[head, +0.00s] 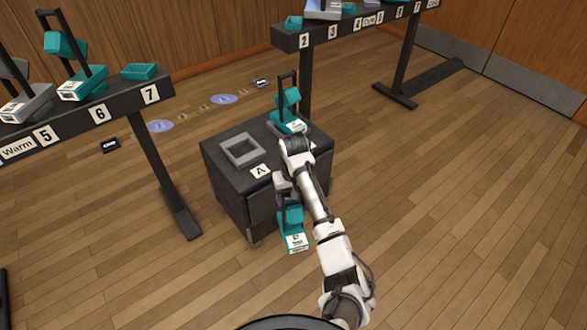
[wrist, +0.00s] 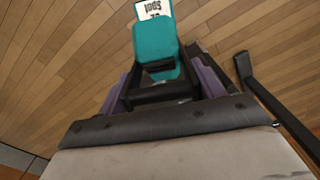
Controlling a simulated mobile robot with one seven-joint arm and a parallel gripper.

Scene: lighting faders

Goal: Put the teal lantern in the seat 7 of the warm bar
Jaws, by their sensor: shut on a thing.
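My gripper (wrist: 163,92) is shut on a teal lantern (wrist: 154,42) by its dark frame, between two purple fingers. In the head view this lantern (head: 292,218) hangs beside the front of the dark cabinet, with its white label low down. My gripper is partly hidden there by my arm. The warm bar (head: 60,133) is at the left, with number plates 5, 6 and 7. At seat 7 a teal tray-like holder (head: 138,71) stands on the bar with no lantern in it. A teal lantern (head: 72,80) stands at seat 6.
Another teal lantern (head: 287,124) stands on the cabinet (head: 222,180), beside an empty grey holder (head: 241,150) marked A. A second bar (head: 345,27) with numbered seats is at the back right. The warm bar's leg (head: 160,180) stands left of the cabinet. Floor at the right is clear.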

